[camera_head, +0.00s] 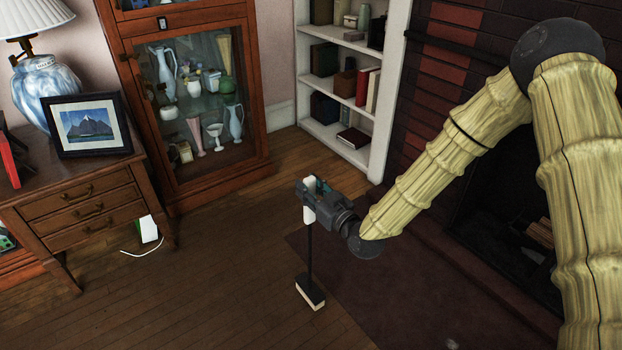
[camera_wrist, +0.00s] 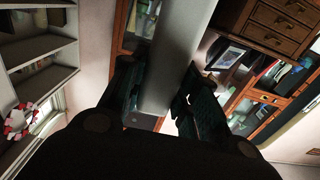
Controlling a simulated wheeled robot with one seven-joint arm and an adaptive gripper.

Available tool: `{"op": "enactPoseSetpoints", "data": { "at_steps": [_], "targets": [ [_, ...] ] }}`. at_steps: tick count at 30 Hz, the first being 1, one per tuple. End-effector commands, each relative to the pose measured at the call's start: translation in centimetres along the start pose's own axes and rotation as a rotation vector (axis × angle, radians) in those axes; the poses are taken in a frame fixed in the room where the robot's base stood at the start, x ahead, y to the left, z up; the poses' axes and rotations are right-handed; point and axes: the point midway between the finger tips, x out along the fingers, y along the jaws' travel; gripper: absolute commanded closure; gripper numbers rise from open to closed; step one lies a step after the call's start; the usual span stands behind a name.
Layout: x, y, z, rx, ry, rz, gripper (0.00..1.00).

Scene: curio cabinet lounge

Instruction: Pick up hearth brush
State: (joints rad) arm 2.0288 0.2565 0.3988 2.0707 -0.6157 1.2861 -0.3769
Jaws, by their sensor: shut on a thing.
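The hearth brush (camera_head: 309,255) hangs upright in the head view, with a pale handle, a thin dark shaft and a dark head with pale bristles at the bottom. My gripper (camera_head: 311,190) is shut on its handle near the top. In the wrist view the pale grey handle (camera_wrist: 172,65) runs between the two dark fingers of my gripper (camera_wrist: 160,100). The brush head shows above the wooden floor near the rug's edge. I cannot tell whether the bristles touch the floor.
A glass-fronted cabinet (camera_head: 190,188) stands behind, with a white bookshelf (camera_head: 376,155) to its right. A wooden chest of drawers (camera_head: 85,208) with a lamp and framed picture is at left. A dark rug (camera_head: 400,305) lies before the brick fireplace. The floor at lower left is clear.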

Motion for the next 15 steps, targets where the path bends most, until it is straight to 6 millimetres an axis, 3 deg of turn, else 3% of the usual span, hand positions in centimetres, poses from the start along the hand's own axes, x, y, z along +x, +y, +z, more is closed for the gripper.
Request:
{"op": "enactPoseSetpoints", "data": {
  "at_steps": [6, 15],
  "targets": [
    [-3.5, -3.3, -0.7, 0.001, 0.000, -0.003, 1.00],
    [-6.5, -6.1, -1.0, 0.000, 0.002, -0.001, 1.00]
  ]
}}
